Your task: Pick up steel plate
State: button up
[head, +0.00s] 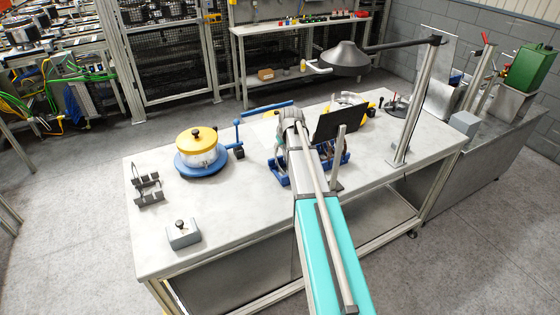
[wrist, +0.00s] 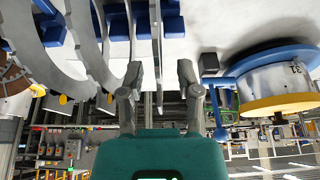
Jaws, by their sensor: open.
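In the wrist view, my gripper (wrist: 160,76) is open, with one finger on each side of a thin grey steel plate (wrist: 158,48) seen edge-on. A gap shows between the plate and each finger. More grey plates, including a curved one (wrist: 84,45), stand to the left. Blue rack parts (wrist: 173,25) show at the top around the plates. In the head view, the blue rack (head: 278,173) stands on the table, and my arm hides most of the plates and the fingertips.
A yellow-lidded pot on a blue round base (head: 192,166) stands to the left on the table (head: 235,215). A dark upright panel (head: 329,120) and a thin grey post (head: 337,160) stand right of the rack. A lamp (head: 345,57) hangs above. The table's front left is mostly clear.

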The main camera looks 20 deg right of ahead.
grip_shut()
jog(key=shift+r, duration=0.15)
dwell(0.4)
notch_tip(320, 180, up, 10)
jog(key=p, duration=1)
dwell(0.6)
jog(key=shift+f, duration=0.25)
notch_tip(320, 180, down, 3)
jog(key=b, duration=0.2)
jog(key=shift+r+b, duration=0.15)
jog(key=shift+b, duration=0.25)
